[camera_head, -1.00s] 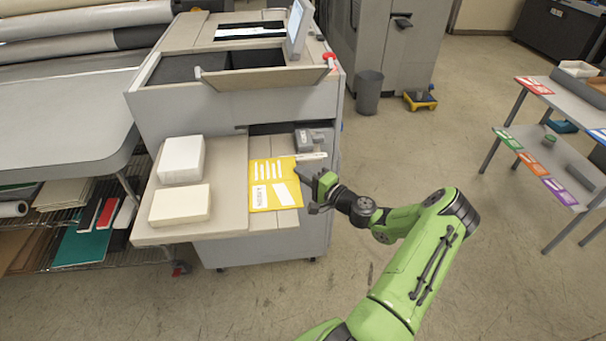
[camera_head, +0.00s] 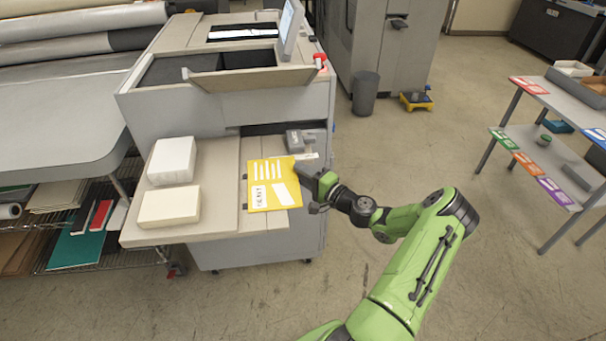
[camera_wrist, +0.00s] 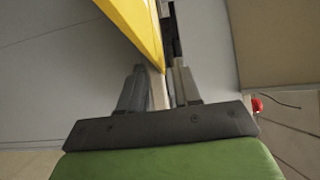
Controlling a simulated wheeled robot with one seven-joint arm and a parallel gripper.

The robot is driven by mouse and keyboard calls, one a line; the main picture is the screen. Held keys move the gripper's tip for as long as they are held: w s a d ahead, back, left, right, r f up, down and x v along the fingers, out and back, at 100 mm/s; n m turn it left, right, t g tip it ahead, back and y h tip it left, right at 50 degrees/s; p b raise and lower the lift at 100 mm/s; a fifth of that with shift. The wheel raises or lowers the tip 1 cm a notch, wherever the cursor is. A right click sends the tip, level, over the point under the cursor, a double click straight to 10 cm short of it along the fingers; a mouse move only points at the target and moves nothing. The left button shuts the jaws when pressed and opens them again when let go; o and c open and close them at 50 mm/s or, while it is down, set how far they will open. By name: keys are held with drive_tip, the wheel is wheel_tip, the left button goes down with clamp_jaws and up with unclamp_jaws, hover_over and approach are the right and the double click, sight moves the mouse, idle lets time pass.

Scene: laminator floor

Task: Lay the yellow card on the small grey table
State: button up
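The yellow card (camera_head: 264,196), with white label strips, is over the right part of the machine's beige side shelf in the head view. My gripper (camera_head: 304,172) is at its right edge and appears shut on it. In the wrist view, part of the yellow card (camera_wrist: 140,28) rises above my gripper (camera_wrist: 158,88), whose fingers are close together with a thin edge between them. How high the card is above the shelf is hard to tell. A grey two-level table (camera_head: 566,104) stands at the far right, well apart from my gripper.
The beige shelf (camera_head: 222,165) also holds two white paper stacks (camera_head: 172,160) (camera_head: 169,207) and a dark grey device (camera_head: 298,141). A bin (camera_head: 365,92) and a yellow item (camera_head: 416,101) stand on the floor behind. Coloured labels edge the grey table. Open floor lies between machine and table.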

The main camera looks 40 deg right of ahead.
drive_tip(key=s+d, duration=0.1)
drive_tip(key=s, duration=1.4)
drive_tip(key=shift+s+d, duration=0.25)
drive_tip(key=shift+s, duration=0.1)
